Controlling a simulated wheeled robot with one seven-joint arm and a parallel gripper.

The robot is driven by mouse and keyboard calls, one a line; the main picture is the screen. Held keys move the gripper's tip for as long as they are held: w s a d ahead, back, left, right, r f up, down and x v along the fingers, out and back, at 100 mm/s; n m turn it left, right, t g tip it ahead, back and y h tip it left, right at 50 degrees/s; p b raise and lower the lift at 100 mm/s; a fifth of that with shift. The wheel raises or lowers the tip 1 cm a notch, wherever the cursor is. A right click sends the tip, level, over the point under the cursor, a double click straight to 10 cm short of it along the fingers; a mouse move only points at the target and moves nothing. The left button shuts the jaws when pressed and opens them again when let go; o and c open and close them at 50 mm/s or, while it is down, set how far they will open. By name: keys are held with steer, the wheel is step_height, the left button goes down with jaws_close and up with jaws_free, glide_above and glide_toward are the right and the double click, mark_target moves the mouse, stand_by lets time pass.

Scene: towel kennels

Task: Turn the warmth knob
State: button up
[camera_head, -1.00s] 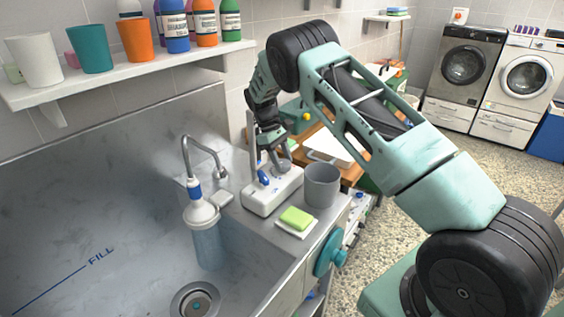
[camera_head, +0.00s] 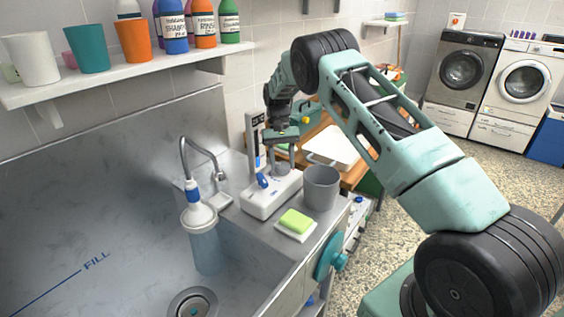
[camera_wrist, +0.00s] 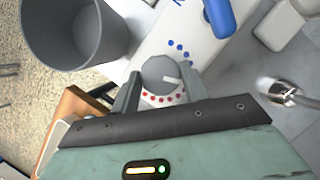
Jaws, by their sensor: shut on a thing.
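The warmth knob (camera_wrist: 160,74) is a round grey dial with a white pointer line, ringed by red and blue dots on a white control box (camera_wrist: 195,38). In the head view the box (camera_head: 262,203) stands on the counter at the sink's right edge. My gripper (camera_wrist: 158,85) is over the knob, with one finger on each side, shut on it. In the wrist view the pointer line is toward the right. In the head view my gripper (camera_head: 281,165) comes down from above and mostly hides the knob.
A blue lever (camera_wrist: 218,15) is on the box near the knob. A grey cup (camera_head: 320,188) stands close at the right, and a green sponge (camera_head: 295,220) lies in front. The tap (camera_head: 200,160) and sink (camera_head: 90,240) are at the left.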

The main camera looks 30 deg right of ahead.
steer(key=shift+m, duration=0.3)
stand_by(0.4)
steer(key=o, duration=1)
steer(key=shift+r, duration=0.1)
steer(key=p+v, duration=0.6)
steer(key=v, duration=1.1)
steer(key=shift+d+r+p, duration=0.15)
steer(key=shift+r+p, duration=0.05)
steer(key=shift+p, duration=0.2)
steer(key=shift+f, duration=0.1)
